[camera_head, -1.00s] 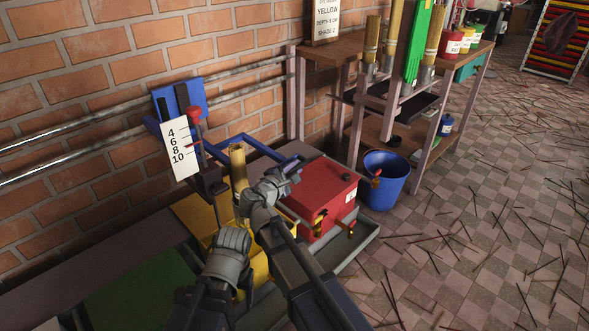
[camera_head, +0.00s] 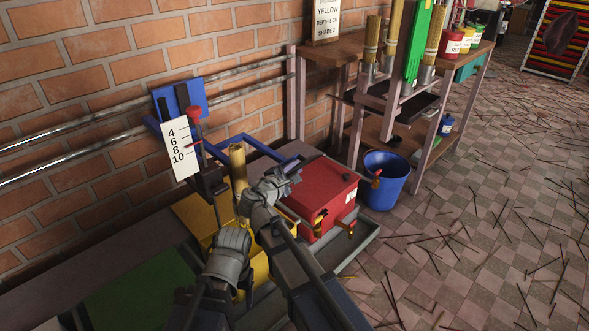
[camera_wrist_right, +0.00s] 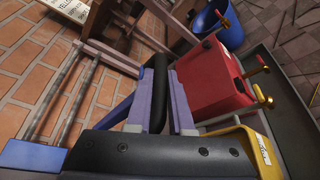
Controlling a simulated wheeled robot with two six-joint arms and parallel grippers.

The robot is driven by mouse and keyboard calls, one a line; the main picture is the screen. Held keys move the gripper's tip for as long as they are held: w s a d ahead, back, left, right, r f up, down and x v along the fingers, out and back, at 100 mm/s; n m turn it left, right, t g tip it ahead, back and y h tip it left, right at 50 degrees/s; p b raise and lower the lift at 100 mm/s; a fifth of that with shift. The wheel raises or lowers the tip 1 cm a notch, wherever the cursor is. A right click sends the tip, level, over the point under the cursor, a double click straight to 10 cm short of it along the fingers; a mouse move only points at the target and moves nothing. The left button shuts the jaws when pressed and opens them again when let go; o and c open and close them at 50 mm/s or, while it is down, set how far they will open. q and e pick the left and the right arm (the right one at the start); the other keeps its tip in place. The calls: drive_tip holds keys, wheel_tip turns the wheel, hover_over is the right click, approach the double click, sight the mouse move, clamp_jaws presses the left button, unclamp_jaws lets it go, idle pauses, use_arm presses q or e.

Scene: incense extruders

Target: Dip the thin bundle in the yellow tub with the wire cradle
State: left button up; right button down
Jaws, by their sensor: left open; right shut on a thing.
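The yellow tub (camera_head: 194,212) stands below the wall, partly hidden by my arms; its rim also shows in the wrist view (camera_wrist_right: 262,148). A thin tan bundle (camera_head: 238,165) stands upright over the tub, its lower end hidden. A blue bar frame (camera_head: 236,141), apparently part of the cradle, reaches over the tub; its wires are not clear. My right gripper (camera_head: 287,174) is shut on its black handle (camera_wrist_right: 160,80). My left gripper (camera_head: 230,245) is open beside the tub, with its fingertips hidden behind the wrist.
A white gauge (camera_head: 181,148) marked 4 to 10 stands behind the tub, next to a red knob (camera_head: 193,113). A red tank (camera_head: 322,190) with brass taps is to the right. A blue bucket (camera_head: 386,183) and a wooden bench (camera_head: 345,47) with more bundles stand beyond.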

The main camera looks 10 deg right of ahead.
use_arm(q)
drive_tip(key=shift+f, duration=0.15)
use_arm(e)
drive_tip(key=shift+f, duration=0.15)
use_arm(q)
wheel_tip(320, 180, down, 9)
drive_tip(key=b, duration=0.9)
drive_tip(key=shift+r, duration=0.2)
use_arm(e)
wheel_tip(320, 180, down, 9)
drive_tip(key=shift+r, duration=0.2)
drive_tip(key=c, duration=0.8)
unclamp_jaws()
